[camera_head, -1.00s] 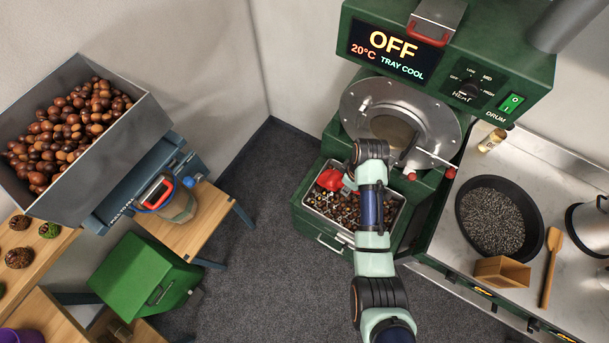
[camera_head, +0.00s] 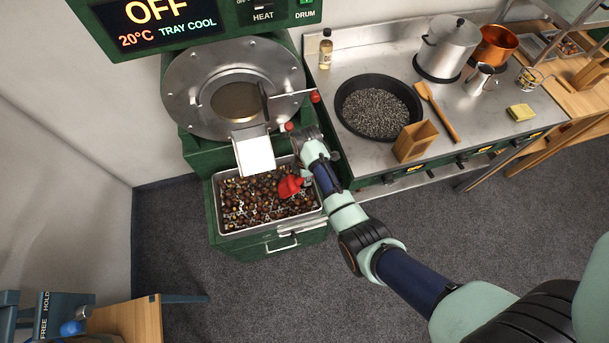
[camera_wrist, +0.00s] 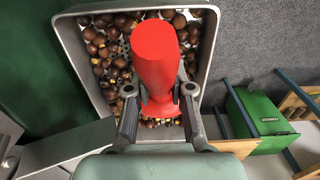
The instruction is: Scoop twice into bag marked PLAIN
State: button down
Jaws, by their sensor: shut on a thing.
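My gripper (camera_wrist: 160,92) is shut on the red scoop (camera_wrist: 155,55), with its fingers on both sides of it in the wrist view. In the head view the red scoop (camera_head: 290,187) is at the right part of the metal tray (camera_head: 222,225), over the chestnuts (camera_head: 250,203). I cannot tell how deep it sits or whether it carries chestnuts. Several chestnuts have pale splits. No bag marked PLAIN is visible in the current frames.
The green roaster (camera_head: 190,148) stands behind the tray, its metal chute (camera_head: 254,152) hanging over the back edge. To the right, the steel counter (camera_head: 345,75) holds a black pan (camera_head: 420,100), a wooden box (camera_head: 412,142) and pots. Grey floor (camera_head: 300,290) lies clear in front.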

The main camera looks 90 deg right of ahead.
jog(key=shift+t, duration=0.4)
jog(key=w+f+b, duration=0.1)
jog(key=f+b, duration=0.2)
jog(key=b, duration=0.1)
jog(key=w+f+b, duration=0.1)
jog(key=f+b, duration=0.3)
jog(key=w+a+f+b, duration=0.1)
jog(key=f+b, duration=0.3)
jog(key=shift+w+f, duration=0.1)
jog(key=w+a+t+b, duration=0.1)
jog(key=w, duration=0.3)
jog(key=w+a+f+t+b, duration=0.1)
jog(key=w+b, duration=0.1)
jog(key=w, duration=0.2)
jog(key=w+a+f+y+b, duration=0.1)
jog(key=w+b, duration=0.1)
jog(key=w, duration=0.2)
jog(key=shift+a+f+t, duration=0.15)
jog(key=shift+a+t, duration=0.1)
jog(key=shift+t, duration=0.15)
jog(key=shift+w+r+t+y+p, duration=0.15)
jog(key=shift+r+t+y+p, duration=0.15)
jog(key=shift+r+t, duration=0.5)
notch_tip(320, 180, up, 6)
jog(key=s+t+p, duration=0.1)
jog(key=s+p, duration=0.1)
jog(key=p, duration=0.3)
jog(key=shift+s+d+t, duration=0.3)
jog(key=shift+d+t, duration=0.05)
jog(key=shift+t, duration=0.05)
